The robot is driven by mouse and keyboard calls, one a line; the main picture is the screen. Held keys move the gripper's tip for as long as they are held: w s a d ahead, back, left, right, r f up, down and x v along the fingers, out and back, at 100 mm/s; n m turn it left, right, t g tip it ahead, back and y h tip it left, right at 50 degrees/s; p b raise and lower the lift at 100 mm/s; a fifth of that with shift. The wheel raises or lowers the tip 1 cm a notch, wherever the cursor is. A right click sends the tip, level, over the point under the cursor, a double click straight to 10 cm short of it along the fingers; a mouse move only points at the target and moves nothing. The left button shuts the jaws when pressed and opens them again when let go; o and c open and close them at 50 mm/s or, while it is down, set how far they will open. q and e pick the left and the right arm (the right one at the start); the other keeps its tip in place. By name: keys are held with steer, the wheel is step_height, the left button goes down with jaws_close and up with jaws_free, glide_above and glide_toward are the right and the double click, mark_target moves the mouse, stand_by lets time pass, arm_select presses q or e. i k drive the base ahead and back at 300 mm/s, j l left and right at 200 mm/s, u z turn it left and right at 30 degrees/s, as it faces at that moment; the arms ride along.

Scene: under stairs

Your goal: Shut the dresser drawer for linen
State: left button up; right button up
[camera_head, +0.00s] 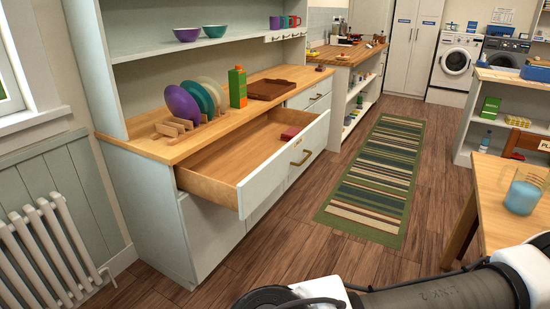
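The dresser (180,225) has pale cabinets, a wooden top and open shelves above. Its upper drawer (270,184) is pulled well out over the floor, with a pale front, a brass-coloured handle (301,158) and a wooden interior. A small red item (289,133) lies inside near the far end; I cannot tell what it is. Another drawer (315,96) beside it, farther right, looks closed. Part of my arm crosses the bottom right, apart from the drawer in the picture. Neither gripper is in view.
A striped green rug (375,180) lies on the wooden floor right of the dresser. A table (500,200) with a blue-filled glass (524,190) stands at the right. A white radiator (45,250) is at the left. Plates in a rack (190,125) stand on the dresser top.

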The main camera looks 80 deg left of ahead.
mark_target(236, 172)
steer(key=u, duration=0.45)
steer(key=i+l+u, duration=0.1)
steer(key=u, duration=0.3)
steer(key=i+u, duration=0.1)
steer(key=u, duration=0.35)
steer(key=l+u, duration=0.1)
steer(key=u, duration=0.3)
steer(key=l+u, duration=0.1)
steer(key=u, duration=0.35)
steer(key=l+u, duration=0.15)
steer(key=u, duration=0.3)
steer(key=l+u, duration=0.15)
steer(key=u, duration=0.25)
steer(key=i, duration=0.05)
